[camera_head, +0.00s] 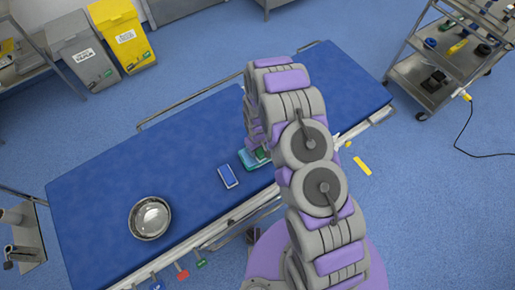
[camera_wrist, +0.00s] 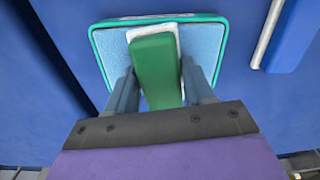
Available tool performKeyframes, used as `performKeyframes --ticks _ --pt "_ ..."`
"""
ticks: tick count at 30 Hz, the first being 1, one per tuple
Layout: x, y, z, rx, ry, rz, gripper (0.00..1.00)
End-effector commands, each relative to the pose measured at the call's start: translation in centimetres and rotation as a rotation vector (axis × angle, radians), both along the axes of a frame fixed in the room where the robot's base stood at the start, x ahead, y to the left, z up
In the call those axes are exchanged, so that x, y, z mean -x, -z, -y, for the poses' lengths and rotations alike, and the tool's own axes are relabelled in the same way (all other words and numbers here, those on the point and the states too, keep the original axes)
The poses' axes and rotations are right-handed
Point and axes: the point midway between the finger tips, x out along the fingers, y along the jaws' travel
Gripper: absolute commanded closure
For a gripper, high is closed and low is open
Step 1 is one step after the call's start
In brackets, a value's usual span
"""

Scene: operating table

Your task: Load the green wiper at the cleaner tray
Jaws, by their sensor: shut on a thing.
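The green wiper (camera_wrist: 156,68) is between the fingers of my gripper (camera_wrist: 160,85) in the wrist view. It has a green handle with a white pad edge under it. My gripper is shut on it. The cleaner tray (camera_wrist: 106,52) has a teal rim and a light blue inside, and lies behind the wiper in this view. I cannot tell whether the wiper touches the tray. In the head view the tray (camera_head: 245,160) shows only partly on the blue table, and my arm hides the wiper and gripper.
The blue operating table (camera_head: 100,190) carries a steel bowl (camera_head: 150,218) and a small blue-and-white item (camera_head: 228,176) left of the tray. A metal rail (camera_wrist: 267,32) runs at the right of the wrist view. A cart (camera_head: 430,75) stands at the upper right. The table's left part is mostly clear.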

Motion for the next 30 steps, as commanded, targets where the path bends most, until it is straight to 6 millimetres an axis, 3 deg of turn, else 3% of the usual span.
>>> performKeyframes --ticks 30 --pt "0.0 -7.0 0.0 -0.002 0.0 0.004 0.72"
